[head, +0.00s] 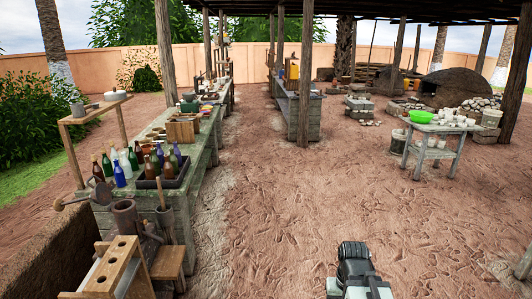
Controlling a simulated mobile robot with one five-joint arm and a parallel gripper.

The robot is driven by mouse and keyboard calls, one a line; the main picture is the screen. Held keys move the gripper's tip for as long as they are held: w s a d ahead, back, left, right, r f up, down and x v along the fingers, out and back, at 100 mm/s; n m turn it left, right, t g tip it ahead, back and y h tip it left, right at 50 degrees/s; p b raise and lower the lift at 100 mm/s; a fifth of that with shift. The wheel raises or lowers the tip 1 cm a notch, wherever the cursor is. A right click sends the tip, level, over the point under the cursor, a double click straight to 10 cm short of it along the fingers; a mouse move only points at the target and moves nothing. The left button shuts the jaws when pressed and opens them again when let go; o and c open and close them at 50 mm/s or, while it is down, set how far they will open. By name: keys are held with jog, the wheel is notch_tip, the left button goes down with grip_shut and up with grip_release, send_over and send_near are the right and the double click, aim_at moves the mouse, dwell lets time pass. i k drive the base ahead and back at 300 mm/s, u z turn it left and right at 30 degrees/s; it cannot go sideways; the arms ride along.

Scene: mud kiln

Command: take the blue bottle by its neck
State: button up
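A blue bottle (119,175) stands upright on the near end of the long bench (205,160) at the left, with its neck pointing up. Brown, green and clear bottles stand close around it. Beside it, a dark crate (165,183) holds more bottles, among them a bluish-purple one (175,156). Part of my arm shows at the bottom right of centre, over the ground and well apart from the bottles. No gripper fingers can be made out.
A wooden rack with round holes (118,268) and a mortar-like pot (127,216) stand in front of the bench. A small raised shelf (92,110) is at the left. Bare earth (270,220) lies open right of the bench. A table with a green bowl (421,116) stands at the right.

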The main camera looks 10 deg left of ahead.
aim_at(176, 151)
jog(key=i, duration=5.2)
jog(key=u, duration=3.9)
jog(key=i, duration=1.35)
